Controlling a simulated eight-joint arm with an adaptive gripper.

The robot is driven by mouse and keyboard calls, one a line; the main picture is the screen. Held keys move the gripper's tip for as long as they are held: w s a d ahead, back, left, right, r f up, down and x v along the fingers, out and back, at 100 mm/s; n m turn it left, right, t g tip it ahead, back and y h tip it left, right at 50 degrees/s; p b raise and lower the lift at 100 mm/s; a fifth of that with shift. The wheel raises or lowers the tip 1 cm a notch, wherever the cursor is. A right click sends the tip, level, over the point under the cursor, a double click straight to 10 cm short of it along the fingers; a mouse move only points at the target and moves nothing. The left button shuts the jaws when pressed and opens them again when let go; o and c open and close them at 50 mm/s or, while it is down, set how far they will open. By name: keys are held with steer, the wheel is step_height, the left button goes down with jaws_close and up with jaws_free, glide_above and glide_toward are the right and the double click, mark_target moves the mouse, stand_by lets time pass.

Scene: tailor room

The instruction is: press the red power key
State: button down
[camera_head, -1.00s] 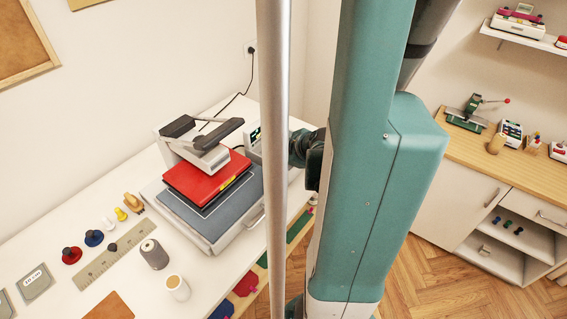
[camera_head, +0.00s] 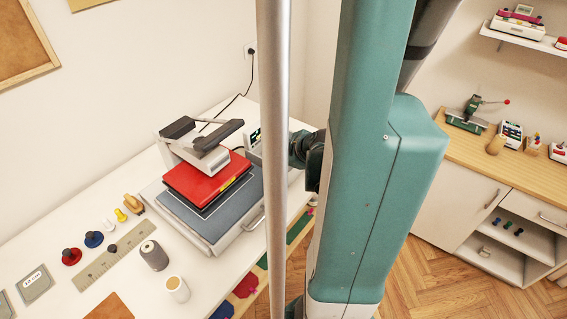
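A heat press with a red upper plate (camera_head: 203,181) and a grey base (camera_head: 232,213) stands on the white table. Its control box (camera_head: 254,137) with a small display is at the right rear of the press, partly hidden by a silver pole. I cannot make out a red power key on it; it is hidden or too small. The dark end of my arm, with my gripper (camera_head: 305,150), is just right of the control box and mostly hidden behind the pole and my teal arm link. Its fingers cannot be made out, nor whether it touches the box.
A black cable (camera_head: 238,96) runs to the wall socket. A wooden counter (camera_head: 467,152) is at the right.

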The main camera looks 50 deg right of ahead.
mark_target(280, 164)
steer(key=shift+f, duration=0.15)
steer(key=shift+f+b, duration=0.3)
steer(key=shift+b, duration=0.25)
steer(key=shift+f, duration=0.15)
stand_by(0.6)
steer(key=shift+r, duration=0.6)
steer(key=shift+r+p, duration=0.1)
steer(key=shift+p, duration=0.25)
steer(key=shift+r+p, duration=2)
steer(key=shift+r, duration=0.9)
